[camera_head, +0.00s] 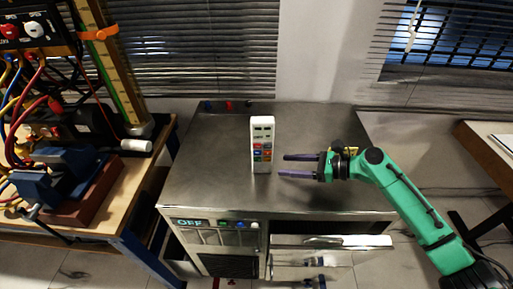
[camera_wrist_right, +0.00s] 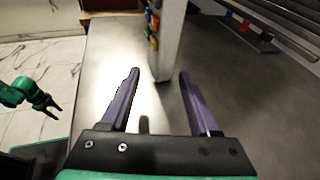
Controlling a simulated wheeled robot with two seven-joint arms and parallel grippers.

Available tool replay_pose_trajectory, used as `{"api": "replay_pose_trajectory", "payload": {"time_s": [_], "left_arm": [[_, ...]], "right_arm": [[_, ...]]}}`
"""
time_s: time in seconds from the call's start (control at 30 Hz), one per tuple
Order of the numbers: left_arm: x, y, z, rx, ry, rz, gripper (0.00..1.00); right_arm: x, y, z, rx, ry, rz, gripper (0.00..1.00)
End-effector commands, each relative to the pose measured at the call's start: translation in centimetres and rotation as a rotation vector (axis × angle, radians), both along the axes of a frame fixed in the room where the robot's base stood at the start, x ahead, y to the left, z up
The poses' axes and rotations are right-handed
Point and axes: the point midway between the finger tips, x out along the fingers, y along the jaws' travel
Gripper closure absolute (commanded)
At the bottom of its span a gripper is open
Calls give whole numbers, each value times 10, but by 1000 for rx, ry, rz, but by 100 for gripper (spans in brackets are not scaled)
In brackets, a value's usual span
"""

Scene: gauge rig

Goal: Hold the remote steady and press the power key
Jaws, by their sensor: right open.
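The white remote (camera_head: 255,157) stands upright on the metal cabinet top (camera_head: 215,185), with its colored keys facing the head camera. I cannot tell which key is the power key. My right gripper (camera_head: 283,165) is open, just right of the remote, with its purple fingers pointing at it. In the right wrist view the remote (camera_wrist_right: 167,45) shows edge-on, ahead of and between the fingertips, with nothing gripped. My left gripper (camera_wrist_right: 48,107) shows small at the left of the right wrist view, away from the cabinet; its opening is unclear.
A display reading OFF (camera_head: 189,222) is on the cabinet front, beside an open drawer (camera_head: 330,241). A wooden bench (camera_head: 120,190) with a blue vise (camera_head: 55,180) and cables stands at left. The cabinet top around the remote is mostly clear.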

Motion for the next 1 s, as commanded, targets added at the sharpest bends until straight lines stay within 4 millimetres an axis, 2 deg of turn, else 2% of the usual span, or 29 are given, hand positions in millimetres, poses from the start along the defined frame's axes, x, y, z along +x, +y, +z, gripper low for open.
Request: {"api": "replay_pose_trajectory", "payload": {"time_s": [0.03, 0.17, 0.23, 0.33, 0.5, 0.73, 0.77, 0.8, 0.9, 0.97, 1.0], "left_arm": [[-1, -8, -11, -10, 2, -1, 50], [-2, -13, -24, -17, 4, -5, 50], [-2, -10, -14, -13, 4, -5, 50], [-2, -2, -11, -3, 3, -5, 50], [-2, 2, -10, 3, 3, -2, 50], [-1, 2, -10, 3, 2, -2, 50], [-1, 2, -10, 3, 2, -2, 50], [-1, 2, -10, 3, 2, -2, 50], [-1, 1, -10, 1, 2, -1, 50], [-1, 0, -10, 0, 1, -1, 50], [-1, 0, -10, -1, 1, 0, 61]], "right_arm": [[2, 10, -7, 3, -4, 4, 38], [9, 32, -14, 3, -3, 3, 38], [13, 44, -10, 5, 0, 2, 38], [17, 57, -16, 4, 0, 2, 38], [21, 68, -20, 3, -2, 1, 38], [21, 69, -21, 1, -2, 2, 38], [21, 69, -21, 1, -2, 2, 46], [21, 69, -21, 1, -2, 2, 61], [21, 69, -21, 1, -2, 2, 94], [21, 69, -21, 1, -2, 2, 94], [21, 69, -21, 1, -2, 2, 94]]}}
